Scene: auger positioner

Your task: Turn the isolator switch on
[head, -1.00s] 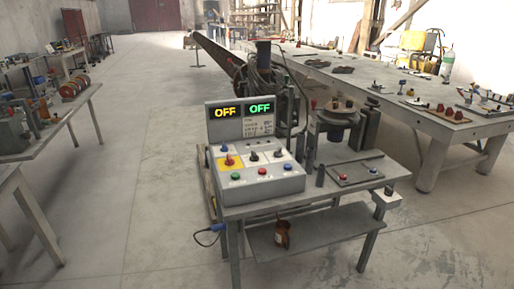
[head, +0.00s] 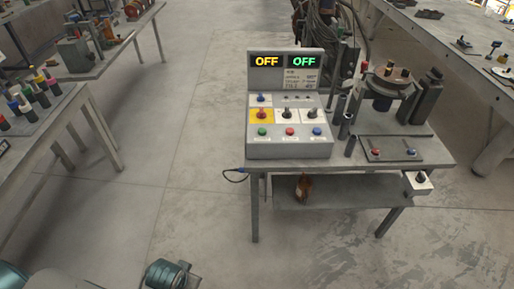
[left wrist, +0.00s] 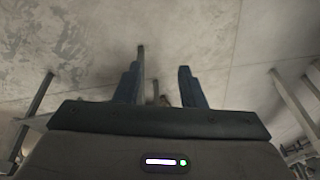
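The control box (head: 290,143) sits on a small grey table. Its upright panel has two displays, yellow (head: 266,61) and green (head: 304,61), both reading OFF. A red-handled rotary switch on a yellow plate (head: 268,119) is at the left of the box's sloped face; no label for it is readable. Two dark switches on white plates are to its right. My left gripper (left wrist: 158,82) is open and empty in the left wrist view, its two blue-grey fingers well apart over floor. It touches nothing on the box. My right gripper is in neither view.
Green, red and blue buttons line the box's front. A turntable fixture (head: 386,82) and a small plate with two knobs (head: 390,148) stand to its right on the table (head: 434,151). Workbenches stand at left and far right. The floor (head: 200,190) left of the box is clear.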

